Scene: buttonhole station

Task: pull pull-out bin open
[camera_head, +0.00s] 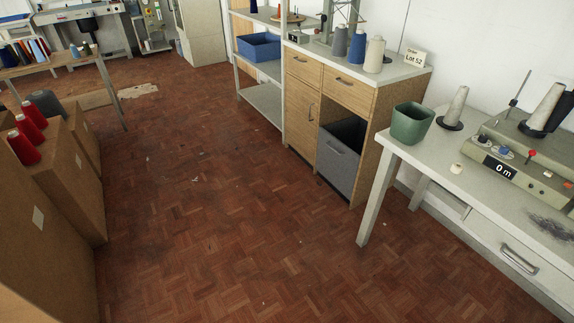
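The pull-out bin (337,166) is a grey box with a handle near the top of its front. It sits low in the right half of the wooden cabinet (302,112), below a drawer. Its dark inside shows above the front edge. The front looks roughly level with the cabinet face; I cannot tell whether it stands out a little. My gripper is not in view.
A grey-white table (400,152) with a green pot (411,124) and a winding machine stands right of the cabinet. Metal shelving with a blue crate (259,46) stands left of it. Boxes (62,180) line the left. The parquet floor (215,210) between is clear.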

